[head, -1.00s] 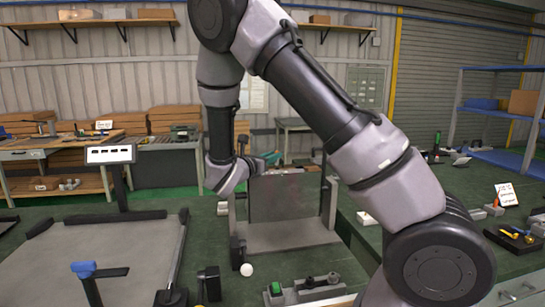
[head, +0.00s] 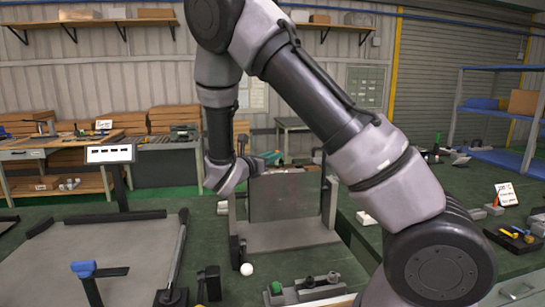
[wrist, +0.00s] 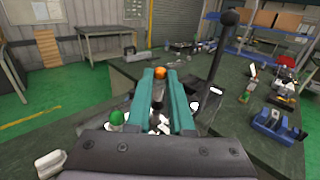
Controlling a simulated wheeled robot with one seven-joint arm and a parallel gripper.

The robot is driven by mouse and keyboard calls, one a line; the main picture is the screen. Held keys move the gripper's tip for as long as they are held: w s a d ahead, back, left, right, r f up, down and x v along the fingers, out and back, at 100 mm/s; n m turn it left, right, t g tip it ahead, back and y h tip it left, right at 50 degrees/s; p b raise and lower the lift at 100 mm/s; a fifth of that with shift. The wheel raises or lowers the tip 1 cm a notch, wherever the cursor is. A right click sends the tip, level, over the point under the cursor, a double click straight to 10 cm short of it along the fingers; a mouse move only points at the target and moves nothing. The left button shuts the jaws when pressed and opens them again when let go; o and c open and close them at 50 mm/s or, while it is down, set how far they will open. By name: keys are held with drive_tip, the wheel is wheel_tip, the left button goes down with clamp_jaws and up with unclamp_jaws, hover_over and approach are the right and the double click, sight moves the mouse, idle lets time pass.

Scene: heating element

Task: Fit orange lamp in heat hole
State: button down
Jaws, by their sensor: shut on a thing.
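My gripper (wrist: 160,76) shows in the wrist view as two teal fingers close together. They are shut on the orange lamp (wrist: 160,72), whose rounded orange top shows between the fingertips. In the head view my wrist is in front of an upright grey panel in a frame (head: 285,198), and the fingers and lamp cannot be made out clearly. A green lamp (head: 276,287) sits on a small grey fixture (head: 310,289) with dark round parts at the front. I cannot tell which opening is the heat hole.
A white ball on a dark post (head: 246,269) stands left of the fixture. A blue-topped post (head: 84,268) and a flat framed tray (head: 100,250) are at the left. A blue holder (wrist: 272,122) lies further right.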

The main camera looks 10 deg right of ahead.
sight(272, 170)
drive_tip(key=shift+f, duration=1.7)
drive_tip(key=c, duration=0.7)
unclamp_jaws()
drive_tip(key=v, duration=1)
drive_tip(key=shift+s+a, duration=0.25)
drive_tip(key=shift+s, duration=0.05)
drive_tip(key=s+d+r+m+g+y, duration=0.2)
drive_tip(key=s+d+r+m+g, duration=0.1)
drive_tip(key=s+d+m+g, duration=0.4)
drive_tip(key=s+d+r+m+g+y, duration=0.25)
drive_tip(key=d+m+g, duration=0.25)
drive_tip(key=d+m, duration=0.35)
drive_tip(key=s+r+m+t+y, duration=0.2)
drive_tip(key=s+r+m+y, duration=0.1)
drive_tip(key=r+m, duration=0.1)
drive_tip(key=s+r+m+t+y, duration=0.2)
drive_tip(key=s+r+m+y, duration=0.2)
drive_tip(key=r+m, duration=0.1)
drive_tip(key=s+r+m+t+y, duration=0.2)
drive_tip(key=s+r+m+y, duration=0.1)
drive_tip(key=s+r+m, duration=0.1)
drive_tip(key=shift+r+m, duration=0.25)
drive_tip(key=shift+m, duration=0.45)
drive_tip(key=shift+r+m, duration=0.3)
drive_tip(key=shift+m, duration=0.35)
